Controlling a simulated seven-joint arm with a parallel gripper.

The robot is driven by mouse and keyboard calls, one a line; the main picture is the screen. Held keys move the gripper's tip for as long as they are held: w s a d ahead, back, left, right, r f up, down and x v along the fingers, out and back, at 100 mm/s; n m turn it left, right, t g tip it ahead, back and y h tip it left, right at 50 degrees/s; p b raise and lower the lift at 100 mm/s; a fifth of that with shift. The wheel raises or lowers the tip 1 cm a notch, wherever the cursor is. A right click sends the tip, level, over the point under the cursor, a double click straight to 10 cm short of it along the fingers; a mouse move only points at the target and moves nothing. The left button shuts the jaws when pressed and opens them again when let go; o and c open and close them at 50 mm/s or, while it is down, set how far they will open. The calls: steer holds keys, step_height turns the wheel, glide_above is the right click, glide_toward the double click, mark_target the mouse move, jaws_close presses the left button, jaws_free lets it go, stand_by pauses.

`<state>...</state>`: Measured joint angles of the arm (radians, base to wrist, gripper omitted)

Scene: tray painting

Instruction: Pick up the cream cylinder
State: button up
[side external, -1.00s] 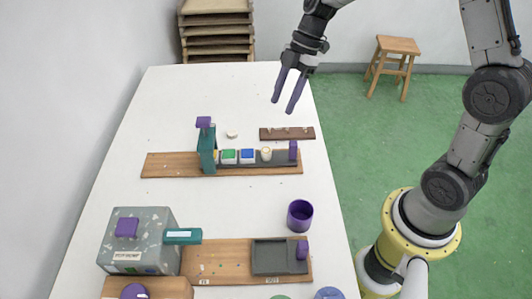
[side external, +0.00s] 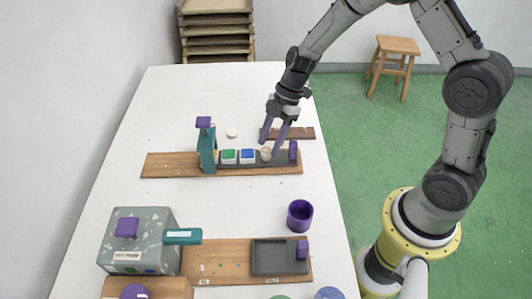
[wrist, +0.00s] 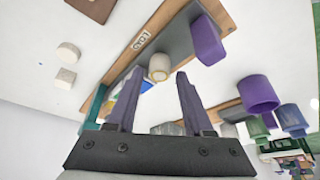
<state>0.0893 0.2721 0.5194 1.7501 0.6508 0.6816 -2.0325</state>
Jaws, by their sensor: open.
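The cream cylinder (side external: 265,153) stands on the dark tray near the right end of the far wooden board. It also shows in the wrist view (wrist: 159,68), just beyond and between my fingertips. My gripper (side external: 271,143) is open, its two purple fingers pointing down around or just above the cylinder in the side view. In the wrist view my gripper (wrist: 156,75) has nothing between its fingers that I can see touching them. Whether the fingers straddle the cylinder is hard to tell.
A purple block (side external: 293,150) stands close to the right of the cylinder. A blue-topped block (side external: 247,156) and a green-topped block (side external: 229,156) sit to its left, then a teal upright (side external: 207,150). A purple cup (side external: 300,214) stands nearer. Table between the boards is mostly clear.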

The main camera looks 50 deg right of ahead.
steer(key=shift+x, duration=1)
jaws_close()
steer(key=shift+r, duration=0.1)
